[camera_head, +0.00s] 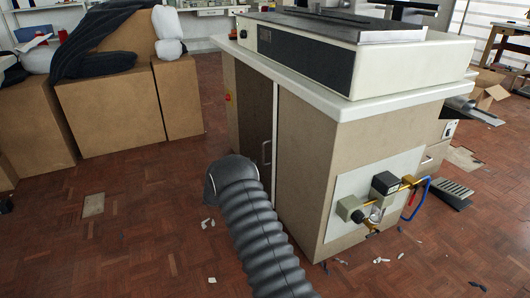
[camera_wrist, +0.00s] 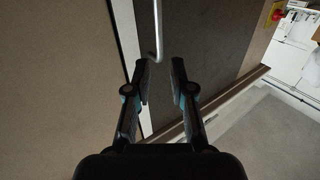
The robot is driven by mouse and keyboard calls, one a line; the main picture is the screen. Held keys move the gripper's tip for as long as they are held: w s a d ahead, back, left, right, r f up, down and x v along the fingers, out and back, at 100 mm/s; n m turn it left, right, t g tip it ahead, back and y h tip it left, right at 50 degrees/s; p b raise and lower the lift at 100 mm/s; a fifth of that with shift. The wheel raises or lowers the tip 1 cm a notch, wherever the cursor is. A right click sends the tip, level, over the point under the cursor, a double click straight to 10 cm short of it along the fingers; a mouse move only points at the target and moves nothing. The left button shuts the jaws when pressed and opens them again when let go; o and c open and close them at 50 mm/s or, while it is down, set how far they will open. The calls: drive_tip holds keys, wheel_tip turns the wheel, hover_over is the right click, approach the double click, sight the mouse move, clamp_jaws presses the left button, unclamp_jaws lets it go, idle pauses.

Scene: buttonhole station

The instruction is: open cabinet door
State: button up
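The cabinet (camera_head: 300,150) is a tan station with a white top. Its dark door (camera_head: 254,108) is on the left side and looks shut; it also shows in the wrist view (camera_wrist: 205,40). The door has a slim silver bar handle (camera_head: 265,153), upright near the door's right edge. In the wrist view the handle (camera_wrist: 157,30) comes down from the top edge, its lower end in line with the gap between my fingertips. My gripper (camera_wrist: 159,72) is open with nothing held. I cannot tell how far the handle is beyond the tips. My gripper is hidden in the head view.
A panel with valves and a blue hose (camera_head: 380,195) is on the cabinet's front face. Brown boxes (camera_head: 115,110) with dark cloth stand at left. A foot pedal (camera_head: 452,193) lies at right. Small scraps litter the parquet floor. Floor left of the door is mostly clear.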

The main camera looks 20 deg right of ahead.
drive_tip(key=b+x, duration=0.1)
drive_tip(key=x, duration=1)
drive_tip(key=shift+d, duration=0.15)
clamp_jaws()
